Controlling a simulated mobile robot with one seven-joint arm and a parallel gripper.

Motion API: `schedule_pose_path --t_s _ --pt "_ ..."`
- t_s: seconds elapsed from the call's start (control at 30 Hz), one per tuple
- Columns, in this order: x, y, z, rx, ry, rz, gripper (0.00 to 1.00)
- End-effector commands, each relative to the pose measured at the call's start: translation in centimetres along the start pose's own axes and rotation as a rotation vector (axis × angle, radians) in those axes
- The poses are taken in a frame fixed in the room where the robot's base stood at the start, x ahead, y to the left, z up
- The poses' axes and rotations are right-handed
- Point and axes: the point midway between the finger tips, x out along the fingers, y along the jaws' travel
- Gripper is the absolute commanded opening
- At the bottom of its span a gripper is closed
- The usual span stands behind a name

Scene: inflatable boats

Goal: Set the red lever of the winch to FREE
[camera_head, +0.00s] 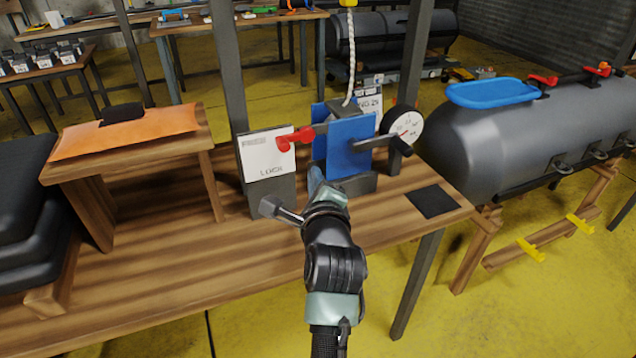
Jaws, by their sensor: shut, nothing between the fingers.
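The winch (350,143) has blue side plates and stands on the wooden table in the middle. A white rope runs up from it. Its red lever (296,138) sticks out to the left of the blue plates, roughly level, with its knob in front of a white card (267,156). My gripper (317,180) reaches in from below, just below and right of the lever knob, in front of the winch. It is shut and looks empty. I cannot tell whether its tip touches the winch.
An orange pouch (125,133) rests on a wooden stand at left. A grey inflatable tube (520,140) stands at right.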

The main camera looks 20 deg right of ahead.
Motion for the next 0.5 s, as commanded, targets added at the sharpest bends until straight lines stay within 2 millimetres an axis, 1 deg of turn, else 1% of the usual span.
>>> schedule_pose_path --t_s 0.03,0.2,0.33,0.5 --pt "-0.8 -0.1 0.0 -0.002 0.0 0.0 0.0" --pt "-2.5 0.0 0.0 -0.001 0.0 0.001 0.0" --pt "-3.1 -0.1 0.0 0.0 0.0 0.0 0.0" --pt "-3.2 -0.1 0.0 0.0 0.0 0.0 0.0"
